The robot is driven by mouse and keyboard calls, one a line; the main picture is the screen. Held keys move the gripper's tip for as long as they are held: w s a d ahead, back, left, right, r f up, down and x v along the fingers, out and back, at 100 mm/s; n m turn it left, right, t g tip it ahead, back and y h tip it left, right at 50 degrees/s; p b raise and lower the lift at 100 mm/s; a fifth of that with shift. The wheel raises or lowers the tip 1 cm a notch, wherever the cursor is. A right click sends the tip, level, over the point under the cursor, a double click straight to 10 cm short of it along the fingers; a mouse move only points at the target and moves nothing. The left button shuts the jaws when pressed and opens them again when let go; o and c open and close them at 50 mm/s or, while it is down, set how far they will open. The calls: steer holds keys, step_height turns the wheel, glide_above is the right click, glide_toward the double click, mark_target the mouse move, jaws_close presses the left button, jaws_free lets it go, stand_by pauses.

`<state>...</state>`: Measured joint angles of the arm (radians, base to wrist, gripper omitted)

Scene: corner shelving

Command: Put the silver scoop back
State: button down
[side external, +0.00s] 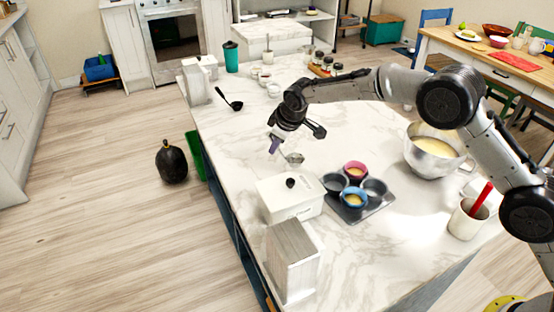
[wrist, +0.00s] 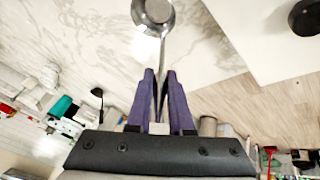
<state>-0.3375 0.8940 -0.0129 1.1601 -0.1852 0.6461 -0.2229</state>
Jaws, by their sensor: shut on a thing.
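The silver scoop (side external: 295,158) has a small round bowl and a thin handle. My gripper (side external: 275,145) is shut on its handle, with the scoop held above the counter just behind the white box. In the wrist view, the scoop's bowl (wrist: 157,14) is at the top, and its handle runs down between the purple fingers of my gripper (wrist: 160,75). The white lidded box (side external: 290,205) has a black knob; its white lid (wrist: 260,40) fills the upper right of the wrist view, beside the scoop.
A muffin tin (side external: 372,206) with pink and blue cups of batter stands right of the box. A metal bowl of batter (side external: 432,160) and a crock with a red-handled tool (side external: 466,222) stand further right. A black ladle (side external: 236,105) lies at the back left. The middle counter is clear.

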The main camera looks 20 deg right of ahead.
steer(key=shift+f, duration=2.4)
steer(key=shift+f, duration=0.15)
steer(key=c, duration=0.8)
jaws_free()
steer(key=v, duration=1.2)
